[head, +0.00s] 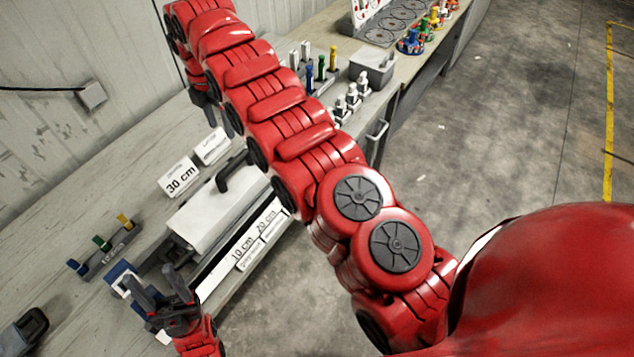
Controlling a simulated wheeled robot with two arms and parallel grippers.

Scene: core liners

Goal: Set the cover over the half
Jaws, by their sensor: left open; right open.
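A pale grey cover (207,218) with a black handle (236,168) lies on the bench, left of my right arm. Under its near edge runs a long holder with a white strip (218,274), which looks like the half; much of it is hidden. My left gripper (159,281) is open and empty at the lower left, by the near end of the holder and beside a blue and white piece (121,279). My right arm crosses the view. Its open gripper (231,119) is mostly hidden behind the arm, beyond the cover, and I see nothing held in it.
A "30 cm" label block (180,177) stands behind the cover; "10 cm" and "20 cm" labels (256,238) sit along its front. A rack with coloured pegs (101,244) is at left. A grey bin (372,68) and white fittings (350,100) stand farther along the bench.

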